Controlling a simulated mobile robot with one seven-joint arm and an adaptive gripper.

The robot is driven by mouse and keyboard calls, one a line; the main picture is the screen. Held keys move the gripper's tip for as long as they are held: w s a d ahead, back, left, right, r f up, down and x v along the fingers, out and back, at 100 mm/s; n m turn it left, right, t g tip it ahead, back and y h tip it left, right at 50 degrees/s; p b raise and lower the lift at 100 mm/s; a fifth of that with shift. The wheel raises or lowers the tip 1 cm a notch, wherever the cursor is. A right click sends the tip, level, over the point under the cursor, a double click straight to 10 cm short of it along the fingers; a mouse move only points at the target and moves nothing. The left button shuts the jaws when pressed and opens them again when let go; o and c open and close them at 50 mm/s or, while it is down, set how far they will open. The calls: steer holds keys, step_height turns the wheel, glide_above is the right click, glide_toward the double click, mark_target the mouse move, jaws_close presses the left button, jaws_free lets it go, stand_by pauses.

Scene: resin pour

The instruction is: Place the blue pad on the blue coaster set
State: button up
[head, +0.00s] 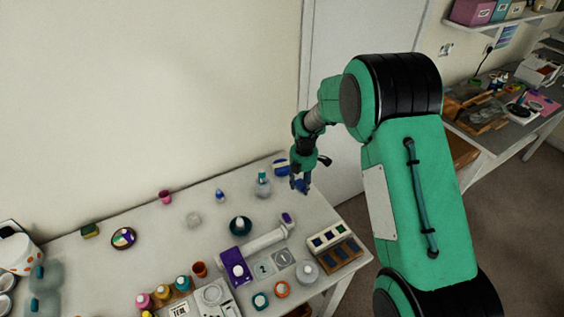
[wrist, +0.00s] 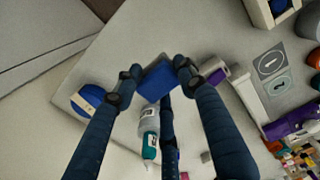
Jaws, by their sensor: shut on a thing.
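My gripper (head: 301,183) is shut on the blue pad (wrist: 158,80) and holds it between its fingertips; the gripper also shows in the wrist view (wrist: 158,70). In the head view the pad (head: 302,187) is small and partly hidden by the fingers, near the table's far right corner. The blue coaster set (wrist: 86,101), round and blue with a pale band, lies to the left of the pad in the wrist view, partly covered by a finger. In the head view the coaster set (head: 280,167) is just left of and behind the gripper. Pad and coaster set appear apart.
A clear bottle with a teal cap (head: 262,186) stands close to the coaster set; it shows below the pad in the wrist view (wrist: 150,128). Bare tabletop surrounds the coaster set.

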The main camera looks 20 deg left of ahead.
steer(key=shift+w+a+f+p, duration=0.15)
steer(key=shift+a+p, duration=0.3)
steer(key=shift+a, duration=0.35)
steer(key=shift+a+f+p, duration=0.1)
steer(key=shift+a+p, duration=0.3)
steer(key=shift+a, duration=0.4)
steer(key=p, duration=0.2)
glide_above(285, 169)
steer(key=shift+f, duration=0.8)
steer(key=shift+d, duration=0.1)
steer(key=shift+f, duration=1.75)
steer(key=shift+f, duration=0.15)
